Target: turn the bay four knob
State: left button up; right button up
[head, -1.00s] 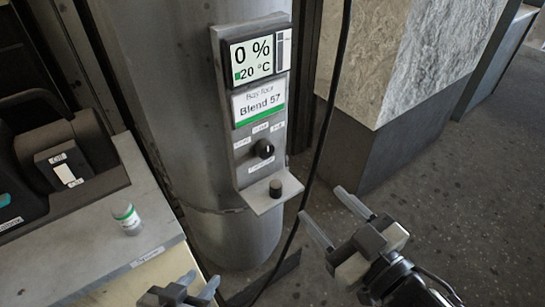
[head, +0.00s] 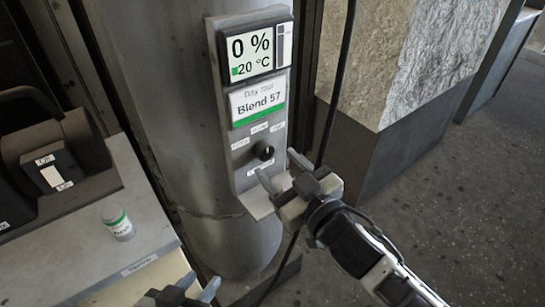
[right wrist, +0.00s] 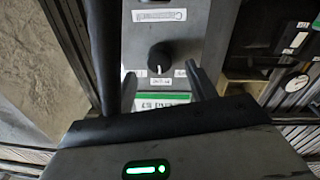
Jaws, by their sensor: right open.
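The bay four knob (head: 265,152) is a small black dial with a pale pointer on a grey panel (head: 245,182), below the "Blend 57" label. It also shows in the right wrist view (right wrist: 160,57), with its white mark toward the green-edged label. My right gripper (head: 279,167) is open and empty, just in front of and slightly below the knob in the head view. In the right wrist view its fingers (right wrist: 160,84) are spread to either side of the knob's line, apart from it. My left gripper (head: 199,284) is at the bottom edge, its fingers apart and empty.
A display (head: 256,53) reading 0 % and 20 °C tops the panel on a metal column (head: 150,70). A green-banded jar (head: 118,224) stands on the left bench.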

aim_at(267, 154)
jog(key=shift+x, duration=1.6)
jog(key=shift+c, duration=0.4)
jog(key=c, duration=0.9)
